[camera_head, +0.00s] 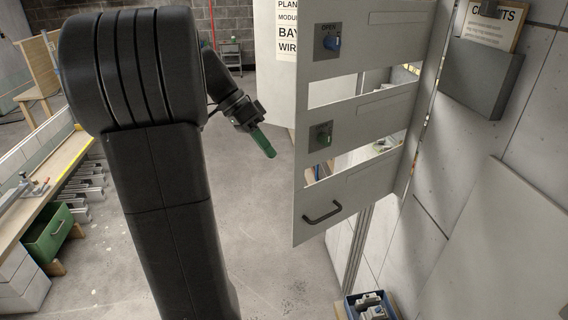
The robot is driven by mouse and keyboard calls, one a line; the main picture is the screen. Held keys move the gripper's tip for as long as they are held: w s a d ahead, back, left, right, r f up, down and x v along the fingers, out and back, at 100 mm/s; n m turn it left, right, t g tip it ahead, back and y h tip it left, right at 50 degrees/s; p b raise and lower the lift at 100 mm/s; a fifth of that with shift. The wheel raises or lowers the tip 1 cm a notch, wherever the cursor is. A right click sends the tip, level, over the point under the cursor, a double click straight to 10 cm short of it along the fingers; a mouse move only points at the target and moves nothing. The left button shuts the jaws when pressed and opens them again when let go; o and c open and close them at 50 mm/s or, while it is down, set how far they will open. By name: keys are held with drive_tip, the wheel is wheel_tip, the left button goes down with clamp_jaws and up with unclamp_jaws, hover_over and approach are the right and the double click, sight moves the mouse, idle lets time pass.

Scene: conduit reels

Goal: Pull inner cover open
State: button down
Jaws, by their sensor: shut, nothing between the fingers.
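The inner cover (345,86) is a light grey panel with rectangular cutouts, right of centre. It stands out at an angle beside the wall, and its right edge is nearest the wall. A black bar handle (322,213) sits at its lower left corner. Floor and room parts show through the cutouts. My gripper (266,147), with green fingers, is shut and empty. In the picture it is left of the cover, apart from it and above the handle's height.
A grey holder (481,77) with a clipboard hangs on the right wall. A blue bin (369,305) with parts stands on the floor below the cover. A workbench (50,185) with a green drawer (48,235) is at left. The floor between is clear.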

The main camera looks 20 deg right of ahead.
sight(298, 185)
drive_tip(key=s+f, duration=0.1)
drive_tip(key=s+d+p, duration=0.1)
drive_tip(key=s, duration=0.1)
drive_tip(key=s+d+f, duration=0.1)
drive_tip(key=s, duration=0.1)
drive_tip(key=shift+s+d+f, duration=0.1)
drive_tip(key=shift+d+f, duration=0.05)
drive_tip(key=shift+f, duration=0.2)
drive_tip(key=s+d+n+t+h+b, duration=0.1)
drive_tip(key=s+d+n+b, duration=0.2)
drive_tip(key=s, duration=1.3)
drive_tip(key=shift+s+d+t+b, duration=0.25)
drive_tip(key=shift+d+t+b, duration=0.15)
drive_tip(key=shift+d+b, duration=0.15)
